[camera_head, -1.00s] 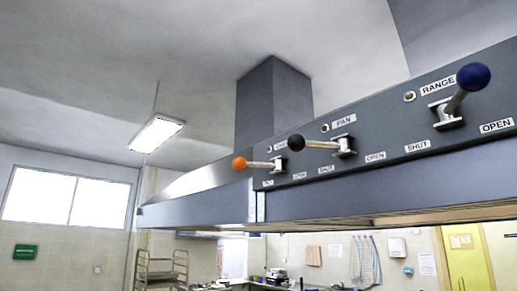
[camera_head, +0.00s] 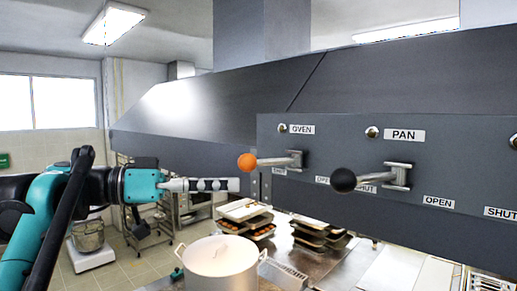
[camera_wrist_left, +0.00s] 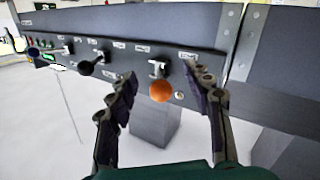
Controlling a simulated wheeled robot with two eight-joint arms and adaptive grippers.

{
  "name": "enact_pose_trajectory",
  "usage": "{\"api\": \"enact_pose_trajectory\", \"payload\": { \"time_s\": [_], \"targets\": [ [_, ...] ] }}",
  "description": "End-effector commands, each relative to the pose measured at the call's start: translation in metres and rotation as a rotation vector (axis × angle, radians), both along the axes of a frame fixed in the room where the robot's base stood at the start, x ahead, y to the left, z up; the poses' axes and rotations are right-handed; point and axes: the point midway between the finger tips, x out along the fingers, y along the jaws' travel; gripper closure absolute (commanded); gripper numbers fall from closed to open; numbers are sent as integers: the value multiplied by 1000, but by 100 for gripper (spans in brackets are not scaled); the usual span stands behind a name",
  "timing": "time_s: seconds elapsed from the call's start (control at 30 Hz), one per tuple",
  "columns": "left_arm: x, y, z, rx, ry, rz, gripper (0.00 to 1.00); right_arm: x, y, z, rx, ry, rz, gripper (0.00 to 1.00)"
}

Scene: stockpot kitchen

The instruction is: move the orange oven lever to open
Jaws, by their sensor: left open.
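The oven lever has an orange ball knob (camera_head: 247,161) on a metal rod, mounted under the OVEN label on the grey hood panel. The rod sticks out from its bracket, with the ball at the left in the head view. Small SHUT and OPEN labels sit below it, partly hidden. My left gripper (camera_head: 236,185) is just below and left of the ball, seen edge-on. In the left wrist view, the orange ball (camera_wrist_left: 160,91) shows between the two spread fingers of my open left gripper (camera_wrist_left: 160,78), with no clear contact. My right gripper is out of view.
The PAN lever with a black ball (camera_head: 343,180) is right of the oven lever on the same panel. The space left of the panel is open above the floor.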

Motion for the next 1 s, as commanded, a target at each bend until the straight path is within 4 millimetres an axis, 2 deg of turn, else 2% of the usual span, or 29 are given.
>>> {"api": "enact_pose_trajectory", "payload": {
  "time_s": [0.03,0.1,0.2,0.6,0.73,1.0],
  "targets": [
    [1,3,20,-18,-28,-6,49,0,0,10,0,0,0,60],
    [2,4,32,-36,-56,-13,49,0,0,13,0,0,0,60],
    [2,-1,38,-47,-72,-19,49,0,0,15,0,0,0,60],
    [18,-60,37,-46,-71,-19,49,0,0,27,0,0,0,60],
    [20,-69,37,-46,-71,-18,49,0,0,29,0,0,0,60],
    [21,-71,36,-46,-71,-15,49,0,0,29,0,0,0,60]
  ]
}}
